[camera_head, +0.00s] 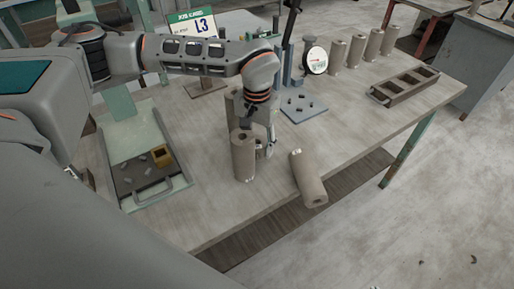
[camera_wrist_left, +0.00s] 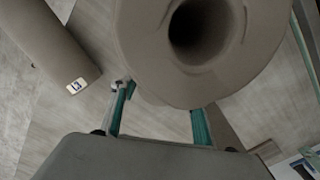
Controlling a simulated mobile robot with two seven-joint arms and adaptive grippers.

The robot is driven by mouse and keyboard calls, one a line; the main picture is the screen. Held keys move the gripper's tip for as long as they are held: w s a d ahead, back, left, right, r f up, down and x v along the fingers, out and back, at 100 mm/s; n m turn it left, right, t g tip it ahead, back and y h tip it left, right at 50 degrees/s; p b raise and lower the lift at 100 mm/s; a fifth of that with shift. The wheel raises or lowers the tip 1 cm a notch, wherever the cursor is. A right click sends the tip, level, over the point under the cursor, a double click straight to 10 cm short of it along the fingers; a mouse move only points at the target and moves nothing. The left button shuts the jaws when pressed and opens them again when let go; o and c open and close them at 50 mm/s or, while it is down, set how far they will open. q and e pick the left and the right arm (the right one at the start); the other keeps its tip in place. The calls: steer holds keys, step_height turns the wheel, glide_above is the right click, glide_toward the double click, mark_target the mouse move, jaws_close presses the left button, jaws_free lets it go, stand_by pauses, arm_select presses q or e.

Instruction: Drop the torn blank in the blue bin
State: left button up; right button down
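Two brown hollow clay blanks are near my left gripper (camera_head: 266,143). One blank (camera_head: 244,158) stands upright at the table's front, just left of the fingers. The other blank (camera_head: 307,178) lies on its side to the right, its hole facing the front edge. In the left wrist view, the upright blank's round end (camera_wrist_left: 198,45) lies just beyond my left gripper (camera_wrist_left: 158,112), whose fingers are spread apart. The lying blank (camera_wrist_left: 45,40) shows at upper left with a small tag. I cannot tell which blank is torn. No blue bin is clearly visible. My right gripper is out of view.
Another blank (camera_head: 231,104) stands partly hidden behind the wrist. Several upright blanks (camera_head: 357,50) stand at the back. A tray (camera_head: 184,186) with trimmings is left, a blue-grey stand (camera_head: 315,111) behind, a slotted holder (camera_head: 405,86) right. The table (camera_head: 365,125) is clear right of centre.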

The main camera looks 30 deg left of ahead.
arm_select(q)
steer(key=c, duration=0.9)
steer(key=shift+c, duration=0.4)
steer(key=shift+r, duration=0.15)
